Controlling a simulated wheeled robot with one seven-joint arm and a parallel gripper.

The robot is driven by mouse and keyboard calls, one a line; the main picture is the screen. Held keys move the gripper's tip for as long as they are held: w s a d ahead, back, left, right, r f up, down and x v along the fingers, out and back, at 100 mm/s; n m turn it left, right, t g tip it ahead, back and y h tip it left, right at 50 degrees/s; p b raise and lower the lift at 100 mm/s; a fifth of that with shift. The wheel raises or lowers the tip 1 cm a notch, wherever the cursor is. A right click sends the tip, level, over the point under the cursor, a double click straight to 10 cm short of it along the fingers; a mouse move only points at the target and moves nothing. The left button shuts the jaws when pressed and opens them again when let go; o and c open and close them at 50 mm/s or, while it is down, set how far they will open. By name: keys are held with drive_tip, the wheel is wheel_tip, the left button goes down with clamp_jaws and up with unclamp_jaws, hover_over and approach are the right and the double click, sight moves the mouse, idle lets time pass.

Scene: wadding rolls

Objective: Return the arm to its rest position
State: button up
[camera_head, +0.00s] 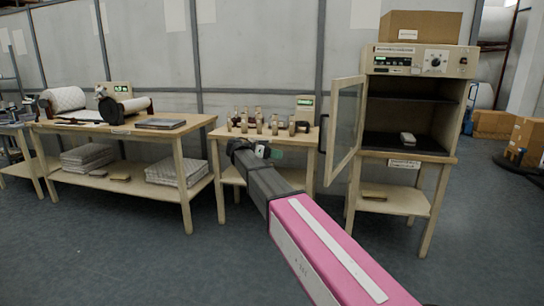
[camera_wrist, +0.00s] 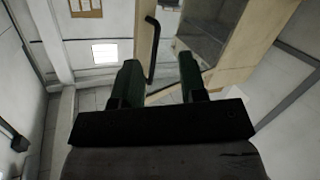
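My arm reaches from the lower right of the head view, with a pink link and a dark wrist. My gripper (camera_head: 262,151) is in front of the middle table. In the wrist view my gripper (camera_wrist: 158,75) shows two green fingers standing apart with nothing between them. The cabinet's door handle (camera_wrist: 152,45) shows beyond the left finger in that view, apart from it.
An oven-like cabinet (camera_head: 464,64) stands at right, its glass door (camera_head: 344,130) swung open to the left. A small pale item (camera_head: 407,139) lies inside. The middle table (camera_head: 218,138) holds several small bottles. The left table (camera_head: 190,127) holds wadding rolls. Floor in front is clear.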

drive_tip(key=s+d+f+n+y, duration=0.5)
drive_tip(key=d+f, duration=0.5)
drive_tip(key=f, duration=0.4)
drive_tip(key=s+d+f+n+y, duration=0.2)
drive_tip(key=s+f+y, duration=0.1)
drive_tip(key=s+f, duration=0.4)
drive_tip(key=s+d+f+n+g+y, duration=0.1)
drive_tip(key=s+d+f+n+y, duration=0.2)
drive_tip(key=s+f, duration=0.4)
drive_tip(key=s+d+f+n+y, duration=0.2)
drive_tip(key=s+f+y, duration=0.2)
drive_tip(key=s+f, duration=0.3)
drive_tip(key=shift+s+d+f+n+y, duration=0.15)
drive_tip(key=shift+s+d+n+y, duration=0.2)
drive_tip(key=shift+s, duration=0.3)
